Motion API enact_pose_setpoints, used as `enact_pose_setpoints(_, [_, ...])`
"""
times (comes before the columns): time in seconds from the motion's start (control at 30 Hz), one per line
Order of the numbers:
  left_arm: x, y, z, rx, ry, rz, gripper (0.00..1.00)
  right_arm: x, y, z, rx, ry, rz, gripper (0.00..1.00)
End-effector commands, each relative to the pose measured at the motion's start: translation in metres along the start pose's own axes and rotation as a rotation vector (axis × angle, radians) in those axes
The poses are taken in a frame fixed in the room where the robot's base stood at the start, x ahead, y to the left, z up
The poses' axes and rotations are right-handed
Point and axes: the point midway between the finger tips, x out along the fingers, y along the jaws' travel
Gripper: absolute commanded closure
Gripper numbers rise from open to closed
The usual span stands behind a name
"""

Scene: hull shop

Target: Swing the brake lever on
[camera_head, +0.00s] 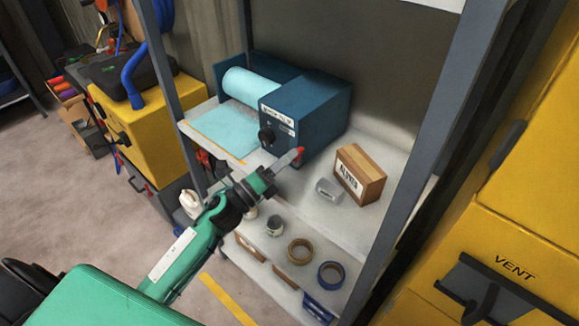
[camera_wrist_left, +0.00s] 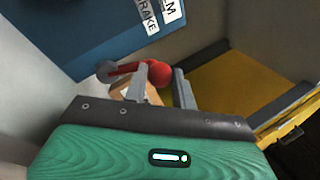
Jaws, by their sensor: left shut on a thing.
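The brake lever is a short red arm with a red ball knob (camera_wrist_left: 160,74), pivoting on a grey hub at the side of a dark blue box (camera_head: 305,115). In the head view only a bit of its red (camera_head: 300,152) shows at my fingertips. My left gripper (camera_head: 291,160) reaches up from the lower left and is shut on the lever. In the left wrist view its two fingers (camera_wrist_left: 160,88) stand on either side of the knob. A label reading BRAKE (camera_wrist_left: 147,16) is on the box above the lever. My right gripper is not in view.
A light blue roll (camera_head: 252,87) lies beside the box, with its sheet (camera_head: 222,132) on the shelf. A wooden block (camera_head: 360,173) and a small grey item (camera_head: 328,190) sit to the right. Tape rolls (camera_head: 300,251) are on the lower shelf. A grey post (camera_head: 440,130) stands at right.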

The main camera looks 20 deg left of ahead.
Motion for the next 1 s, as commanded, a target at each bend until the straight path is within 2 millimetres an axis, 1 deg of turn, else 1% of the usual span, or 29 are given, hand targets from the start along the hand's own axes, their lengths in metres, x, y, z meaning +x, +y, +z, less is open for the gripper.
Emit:
enact_pose_setpoints(0.13, [-0.0008,0.0017,0.0034,-0.071,-0.03,0.0,1.0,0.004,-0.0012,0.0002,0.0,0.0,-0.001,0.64])
enact_pose_setpoints(0.37, [-0.0011,0.0026,0.0068,-0.132,-0.055,0.0,1.0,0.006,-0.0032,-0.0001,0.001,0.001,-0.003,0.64])
enact_pose_setpoints(0.87, [-0.0011,0.0027,0.0086,-0.147,-0.063,0.0,1.0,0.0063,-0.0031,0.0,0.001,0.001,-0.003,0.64])
enact_pose_setpoints(0.9, [-0.0011,0.0026,0.0086,-0.147,-0.063,0.0,0.69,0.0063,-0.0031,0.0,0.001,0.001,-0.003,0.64])
enact_pose_setpoints(1.0, [-0.001,0.0027,0.0085,-0.147,-0.063,0.0,0.53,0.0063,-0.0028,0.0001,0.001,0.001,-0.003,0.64])
